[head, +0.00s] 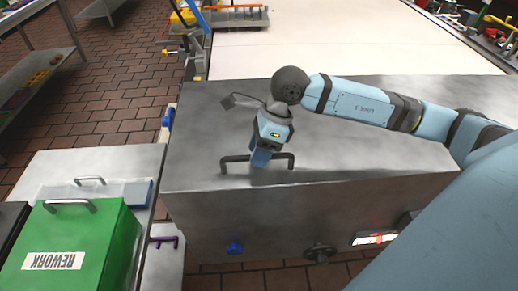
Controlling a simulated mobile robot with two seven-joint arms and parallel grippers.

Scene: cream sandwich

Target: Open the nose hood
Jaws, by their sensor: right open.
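The nose hood (385,165) is a grey metal cover in the middle of the head view, and it looks shut, with its top lying flat. A dark bar handle (234,159) is fixed on its top near the front edge. My right gripper (261,159) points down at the middle of this handle, with its blue fingers overlapping the bar. It is open. The fingers hide the middle of the bar, and I cannot tell whether they touch it. My left gripper is not in view.
A green REWORK box (110,235) with a metal handle stands at the lower left on a grey table (60,170). A white conveyor surface (350,40) lies behind the hood. A blue knob (235,248) and a dark knob (319,253) sit on the front face.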

